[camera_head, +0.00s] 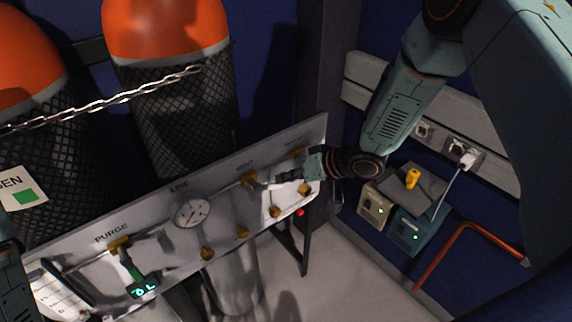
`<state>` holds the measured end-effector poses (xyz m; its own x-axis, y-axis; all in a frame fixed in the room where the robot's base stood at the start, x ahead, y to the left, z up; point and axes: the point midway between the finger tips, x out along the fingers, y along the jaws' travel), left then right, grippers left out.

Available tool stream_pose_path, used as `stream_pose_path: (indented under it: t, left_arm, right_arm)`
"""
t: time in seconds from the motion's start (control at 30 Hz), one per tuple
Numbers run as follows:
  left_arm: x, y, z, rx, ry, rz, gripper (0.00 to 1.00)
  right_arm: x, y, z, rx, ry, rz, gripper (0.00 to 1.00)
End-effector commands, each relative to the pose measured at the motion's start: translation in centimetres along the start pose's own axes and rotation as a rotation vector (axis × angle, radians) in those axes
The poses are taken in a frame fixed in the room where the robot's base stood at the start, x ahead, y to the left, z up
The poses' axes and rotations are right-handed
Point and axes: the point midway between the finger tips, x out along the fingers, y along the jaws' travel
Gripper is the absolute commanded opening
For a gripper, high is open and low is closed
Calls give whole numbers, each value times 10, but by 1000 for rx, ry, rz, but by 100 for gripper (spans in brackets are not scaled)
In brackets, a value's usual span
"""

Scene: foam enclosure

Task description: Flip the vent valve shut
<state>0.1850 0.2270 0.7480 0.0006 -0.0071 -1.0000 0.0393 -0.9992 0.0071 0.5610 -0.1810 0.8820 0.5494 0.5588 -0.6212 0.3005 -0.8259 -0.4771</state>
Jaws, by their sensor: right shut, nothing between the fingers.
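A grey panel (150,262) runs diagonally across the view, with labels above its fittings. One yellow valve (249,180) sits under a small label that seems to read VENT, though the print is blurred. My right gripper (264,184) is shut and empty, with its fingertips right beside this valve. I cannot tell whether they touch it. The fingers partly cover the valve's lever, so its position is unclear. Part of my left arm shows at the lower left edge, but its gripper is out of view.
A round gauge (191,211) and the PURGE valve (119,244) with a green handle are farther left on the panel. Chained orange-topped cylinders (165,30) stand behind it. Small boxes (408,232) and a copper pipe (456,240) are at right. Grey floor is clear below.

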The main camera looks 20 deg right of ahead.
Motion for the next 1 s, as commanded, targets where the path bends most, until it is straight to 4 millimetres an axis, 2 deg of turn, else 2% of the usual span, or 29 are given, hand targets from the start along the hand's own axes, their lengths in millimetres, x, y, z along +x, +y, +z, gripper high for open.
stream_pose_path:
  t: [0.03,0.17,0.33,0.67,1.0]
  left_arm:
    - [-7,0,0,0,0,0,40]
    - [-12,0,0,0,0,0,40]
    - [-6,0,0,0,0,0,40]
    - [29,0,0,0,0,0,40]
    - [65,0,0,0,0,0,40]
  right_arm:
    - [0,2,1,23,-1,-19,0]
    - [5,6,6,91,-1,-90,0]
    - [14,12,15,204,-1,-204,0]
    - [32,16,33,426,-1,-427,0]
    - [46,11,46,631,-2,-632,0]
